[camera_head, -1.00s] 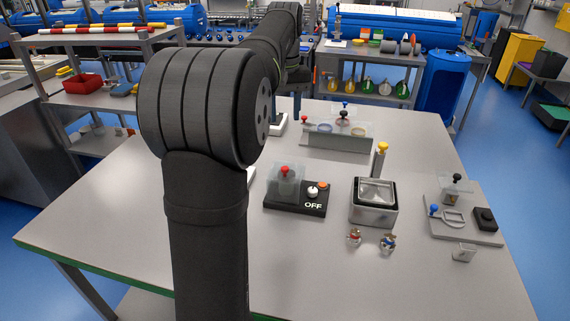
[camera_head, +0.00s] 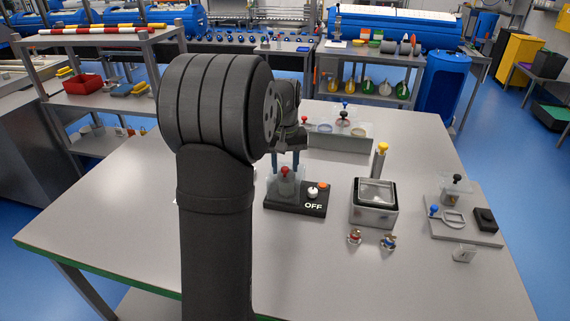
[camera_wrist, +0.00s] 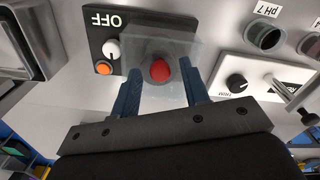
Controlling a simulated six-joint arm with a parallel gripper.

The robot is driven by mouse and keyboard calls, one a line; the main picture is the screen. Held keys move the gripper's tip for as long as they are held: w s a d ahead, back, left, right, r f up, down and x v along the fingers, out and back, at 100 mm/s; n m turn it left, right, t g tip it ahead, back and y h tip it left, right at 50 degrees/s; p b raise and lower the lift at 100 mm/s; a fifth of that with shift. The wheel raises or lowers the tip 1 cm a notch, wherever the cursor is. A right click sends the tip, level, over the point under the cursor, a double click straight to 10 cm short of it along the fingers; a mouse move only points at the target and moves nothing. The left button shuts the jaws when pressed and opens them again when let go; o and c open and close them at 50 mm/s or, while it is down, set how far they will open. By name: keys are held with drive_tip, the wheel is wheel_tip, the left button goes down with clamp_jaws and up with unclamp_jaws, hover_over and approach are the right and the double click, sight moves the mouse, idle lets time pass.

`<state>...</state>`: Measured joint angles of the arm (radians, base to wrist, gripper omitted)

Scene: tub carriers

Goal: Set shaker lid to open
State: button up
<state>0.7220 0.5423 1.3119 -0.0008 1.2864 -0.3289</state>
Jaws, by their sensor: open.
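The shaker (camera_head: 300,207) is a flat black base marked OFF, with a white knob (camera_head: 312,191) and an orange button (camera_head: 323,186). At its left end is a clear box-like lid (camera_head: 286,186) with a red knob (camera_head: 285,171); the lid looks down over the base. My gripper (camera_head: 285,163) is above the lid with its blue fingers pointing down. In the wrist view the open fingers of my gripper (camera_wrist: 163,80) lie either side of the red knob (camera_wrist: 160,70), with gaps between. Whether a finger touches the clear lid (camera_wrist: 175,50) I cannot tell.
A grey box with a clear cover (camera_head: 374,213) stands right of the shaker. A grey rack (camera_head: 340,142) is behind. A white unit with a black knob (camera_wrist: 237,82) shows beside the lid. Two small fittings (camera_head: 371,240) lie in front. The table's front is clear.

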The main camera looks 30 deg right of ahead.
clamp_jaws()
drive_tip(key=w+d, duration=0.7)
drive_tip(key=shift+w+d, duration=0.2)
idle(0.4)
unclamp_jaws()
wheel_tip(320, 180, up, 17)
drive_tip(key=shift+r, duration=0.2)
idle(0.3)
